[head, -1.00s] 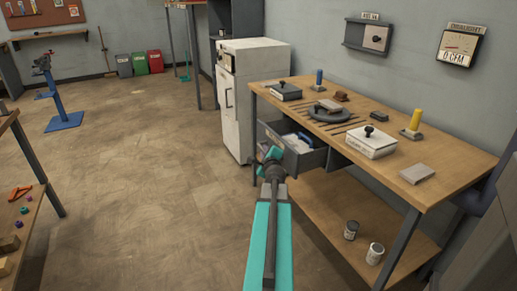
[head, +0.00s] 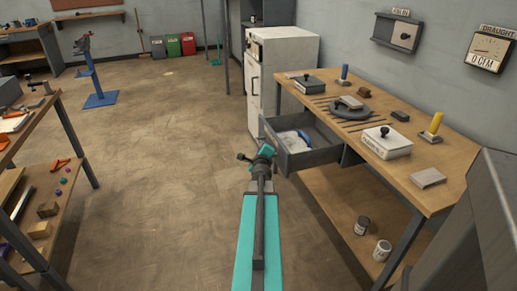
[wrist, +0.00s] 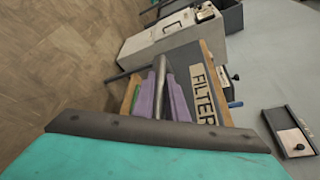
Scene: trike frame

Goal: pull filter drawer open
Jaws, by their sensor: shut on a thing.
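The grey filter drawer (head: 314,158) stands well out from under the workbench in the head view, with a white and blue item (head: 293,138) inside. Its FILTER label (wrist: 203,96) shows in the wrist view. My gripper (head: 262,155) is at the drawer's front. In the wrist view, my gripper's purple fingers (wrist: 163,92) are shut around the grey bar handle (wrist: 161,68) beside the label. The far end of the handle and the exact contact are partly hidden by the fingers.
The workbench top (head: 440,160) carries a white box (head: 387,142), a yellow cylinder (head: 434,124) and other small items. A white cabinet (head: 285,70) stands behind the drawer. Two cans rest on the lower shelf. Another bench is at left; the floor (head: 165,180) between is clear.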

